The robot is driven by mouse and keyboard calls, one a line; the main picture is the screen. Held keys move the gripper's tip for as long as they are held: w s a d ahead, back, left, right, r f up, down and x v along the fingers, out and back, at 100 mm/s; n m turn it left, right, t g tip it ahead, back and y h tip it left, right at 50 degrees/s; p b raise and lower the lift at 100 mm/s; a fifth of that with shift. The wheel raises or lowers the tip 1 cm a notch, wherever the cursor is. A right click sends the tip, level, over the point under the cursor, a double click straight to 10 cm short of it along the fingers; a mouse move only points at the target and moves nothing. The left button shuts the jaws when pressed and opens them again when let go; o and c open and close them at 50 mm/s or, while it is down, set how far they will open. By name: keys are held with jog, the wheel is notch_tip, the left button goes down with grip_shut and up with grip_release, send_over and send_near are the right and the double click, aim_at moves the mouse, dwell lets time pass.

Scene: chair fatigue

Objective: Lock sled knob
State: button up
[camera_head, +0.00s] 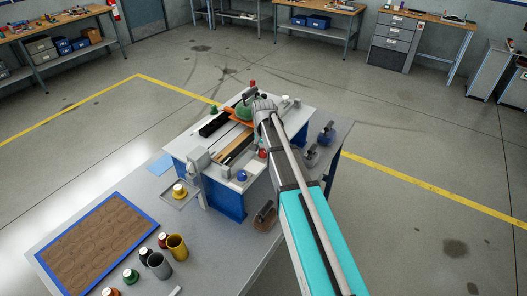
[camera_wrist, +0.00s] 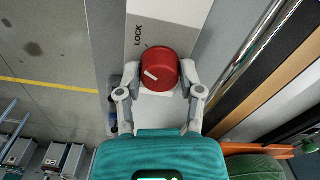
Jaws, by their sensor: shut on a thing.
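The sled knob (camera_wrist: 160,68) is a red round cap with a white pointer line, on a light panel in the wrist view. The white line lies on the knob's left part and slants toward the left, not straight at the word. My gripper (camera_wrist: 160,80) has one finger on each side of the knob and is shut on it. In the head view, my arm reaches over the far side of the bench machine (camera_head: 225,205), and the gripper tips are hard to make out there.
A green part (camera_head: 243,113) sits beside my wrist. The grey table (camera_head: 75,242) holds a blue-rimmed brown mat (camera_head: 150,215), several cups and capped weights. Small handled blocks (camera_head: 326,135) stand at the machine's right. Floor beyond the table is open.

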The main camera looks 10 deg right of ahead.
jog(key=shift+m, duration=1.5)
jog(key=o, duration=1.2)
jog(key=shift+c, duration=0.2)
jog(key=shift+n, duration=0.4)
